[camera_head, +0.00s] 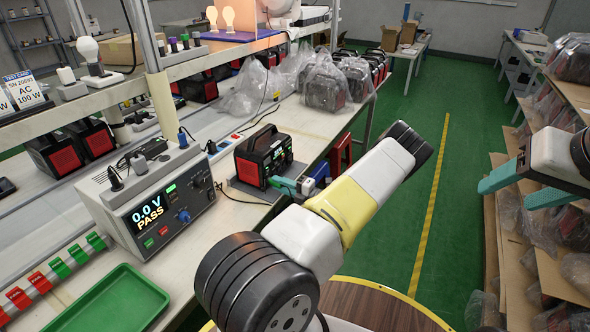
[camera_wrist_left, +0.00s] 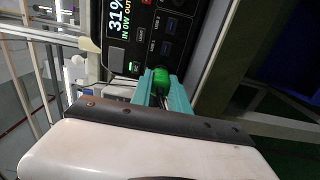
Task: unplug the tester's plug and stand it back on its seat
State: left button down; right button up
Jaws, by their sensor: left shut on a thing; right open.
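The tester (camera_head: 155,205) is a white box on the bench; its screen reads 0.0 V PASS. The black power station (camera_head: 263,155) stands to its right; its screen (camera_wrist_left: 118,22) shows 31% in the left wrist view. My left gripper (camera_head: 290,184) is at the station's front, its teal fingers shut on a green plug (camera_wrist_left: 161,80) close to the front panel. Whether the plug is seated in a socket I cannot tell. A dark cable (camera_head: 243,200) runs from the tester side towards it. The plug's seat I cannot make out. My right gripper (camera_head: 520,185) is open and empty, over the aisle at right.
A green tray (camera_head: 110,302) lies at the bench's front left. Dark plugs (camera_head: 139,164) stand on the tester's top. A power strip (camera_head: 225,142) lies behind the station. Bagged units (camera_head: 325,85) stand further back. Shelves with wrapped units (camera_head: 570,100) are at right.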

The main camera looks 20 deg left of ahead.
pick_arm(q)
jog(key=shift+s+d, duration=0.15)
jog(key=shift+d, duration=1.45)
